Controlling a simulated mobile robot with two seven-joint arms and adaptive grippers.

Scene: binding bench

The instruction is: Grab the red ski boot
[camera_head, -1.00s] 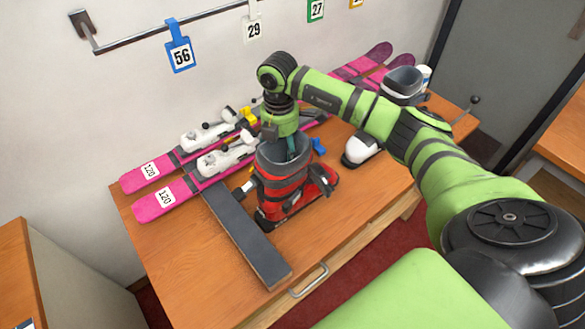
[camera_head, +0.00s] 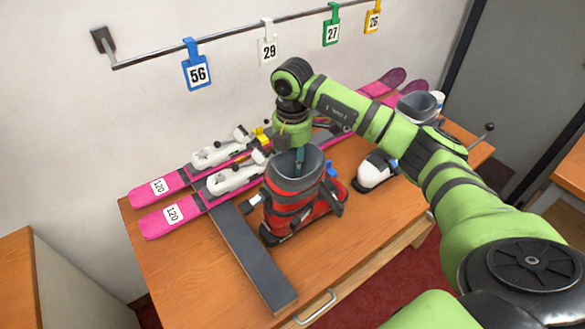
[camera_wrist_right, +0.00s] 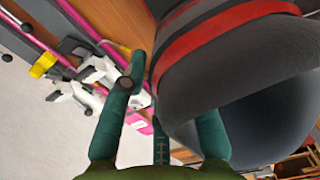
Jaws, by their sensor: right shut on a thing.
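The red ski boot (camera_head: 297,203) has black straps and a grey cuff. In the head view it stands upright at the table's middle, beside the grey bar. I cannot tell whether its sole touches the table. My right gripper (camera_head: 299,158) reaches down from above and is shut on the cuff's rim on the side toward the wall. In the right wrist view the dark cuff with a red band (camera_wrist_right: 225,75) lies between the green fingers of the gripper (camera_wrist_right: 162,105). The fingertips inside the cuff are partly hidden. My left gripper is in neither view.
Pink skis (camera_head: 160,220) with white bindings lie along the wall. A dark grey bar (camera_head: 252,258) lies left of the boot. A white-and-black boot (camera_head: 374,173) stands to the right. Number tags (camera_head: 197,72) hang on a wall rail. The front-left tabletop (camera_head: 190,270) is clear.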

